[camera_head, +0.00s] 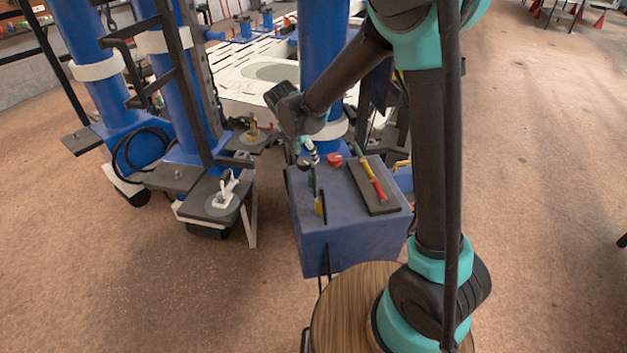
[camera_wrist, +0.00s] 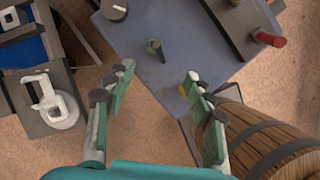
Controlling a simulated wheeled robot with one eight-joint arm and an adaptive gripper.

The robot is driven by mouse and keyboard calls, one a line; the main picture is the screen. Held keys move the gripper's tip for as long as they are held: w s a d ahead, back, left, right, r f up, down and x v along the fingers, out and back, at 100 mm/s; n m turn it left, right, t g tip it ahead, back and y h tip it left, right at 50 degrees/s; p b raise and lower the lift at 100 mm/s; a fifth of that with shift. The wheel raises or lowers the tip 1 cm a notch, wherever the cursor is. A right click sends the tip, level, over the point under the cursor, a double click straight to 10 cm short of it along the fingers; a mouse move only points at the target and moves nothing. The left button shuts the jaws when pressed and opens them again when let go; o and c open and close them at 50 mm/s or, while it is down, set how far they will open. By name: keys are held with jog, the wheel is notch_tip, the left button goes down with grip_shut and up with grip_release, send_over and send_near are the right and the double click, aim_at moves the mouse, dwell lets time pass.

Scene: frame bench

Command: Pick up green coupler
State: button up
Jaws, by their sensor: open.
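In the head view my gripper (camera_head: 307,152) hangs over the left part of the blue box (camera_head: 345,240). There I cannot clearly tell the coupler from the small dark and yellow pieces near my fingers.
A dark tray (camera_head: 358,180) with a red-and-yellow tool (camera_head: 372,180) lies on the box, beside a red button (camera_head: 334,159). A wooden barrel (camera_wrist: 262,140) stands in front. A grey platform with a white fitting (camera_head: 222,198) is at left. A yellow piece (camera_wrist: 202,85) shows behind my right finger.

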aim_at(311, 175)
jog(key=shift+n, duration=0.4)
jog(key=x, duration=0.5)
jog(key=a+x, duration=0.1)
jog(key=x, duration=1.1)
jog(key=shift+w+a+f, duration=0.15)
jog(key=shift+w+f, duration=0.05)
jog(key=shift+f, duration=0.05)
grip_shut()
